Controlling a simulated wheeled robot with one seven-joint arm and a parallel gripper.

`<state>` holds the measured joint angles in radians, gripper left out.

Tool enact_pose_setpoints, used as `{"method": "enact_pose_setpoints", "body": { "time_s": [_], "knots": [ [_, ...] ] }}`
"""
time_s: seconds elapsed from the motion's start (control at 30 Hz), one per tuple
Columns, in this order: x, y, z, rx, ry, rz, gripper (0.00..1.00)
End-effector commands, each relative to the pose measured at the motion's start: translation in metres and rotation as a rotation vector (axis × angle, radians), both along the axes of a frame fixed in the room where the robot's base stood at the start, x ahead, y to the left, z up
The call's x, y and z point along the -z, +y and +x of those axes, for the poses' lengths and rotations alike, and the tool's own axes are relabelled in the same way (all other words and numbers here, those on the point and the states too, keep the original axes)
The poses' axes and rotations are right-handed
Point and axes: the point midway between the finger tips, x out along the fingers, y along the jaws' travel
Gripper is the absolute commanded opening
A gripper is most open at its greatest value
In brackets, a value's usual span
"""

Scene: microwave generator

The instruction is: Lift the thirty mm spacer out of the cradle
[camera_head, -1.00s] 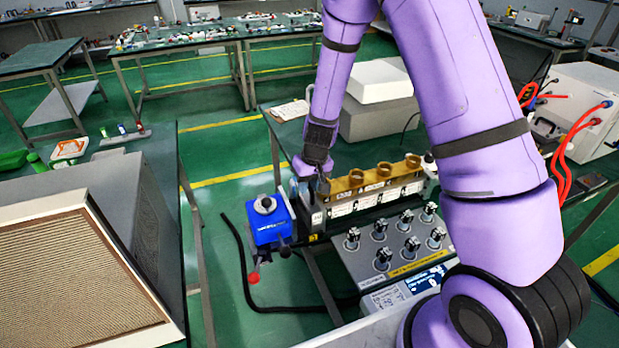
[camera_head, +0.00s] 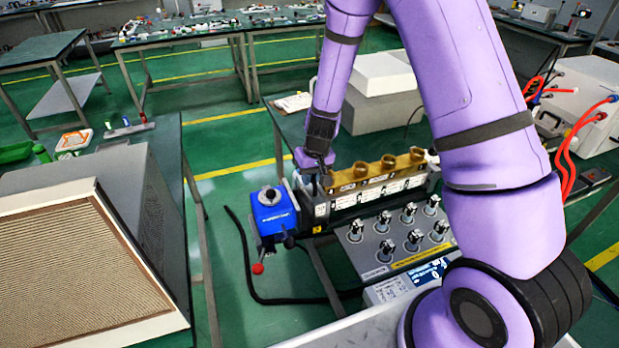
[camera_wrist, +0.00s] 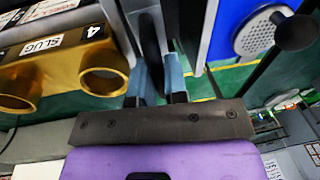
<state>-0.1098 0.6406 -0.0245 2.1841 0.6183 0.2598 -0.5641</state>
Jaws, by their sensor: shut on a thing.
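My gripper (camera_head: 320,184) is at the left end of the brass row, just behind the blue box. In the wrist view my gripper (camera_wrist: 158,82) has its two blue-grey fingertips close together on either side of a thin dark upright piece. This piece, seemingly the thirty mm spacer (camera_wrist: 151,48), stands between the jaws; no marking on it can be read.
The brass ring row (camera_head: 376,171), labelled SLUG in the wrist view, is close beside the gripper. The blue box (camera_head: 272,213) with a round top knob is on the other side. A panel of several knobs (camera_head: 384,252) lies in front. A grey-white case (camera_head: 383,92) stands behind.

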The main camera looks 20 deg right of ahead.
Motion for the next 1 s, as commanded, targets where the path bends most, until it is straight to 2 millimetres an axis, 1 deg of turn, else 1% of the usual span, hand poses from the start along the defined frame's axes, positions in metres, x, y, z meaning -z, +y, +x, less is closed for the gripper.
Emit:
{"method": "enact_pose_setpoints", "body": {
  "time_s": [0.47, 0.5, 0.6, 0.87, 1.0],
  "knots": [
    [-0.0002, 0.0046, 0.0029, 0.0, 0.001, 0.002, 0.0],
    [-0.0001, 0.0048, 0.0027, 0.0, 0.001, 0.003, 0.22],
    [-0.0001, 0.0048, 0.0025, 0.0, 0.001, 0.003, 0.43],
    [-0.0005, 0.0046, 0.0024, 0.0, 0.001, 0.003, 0.43],
    [-0.0075, 0.0038, 0.0023, -0.001, 0.0, 0.002, 0.43]
  ]
}}
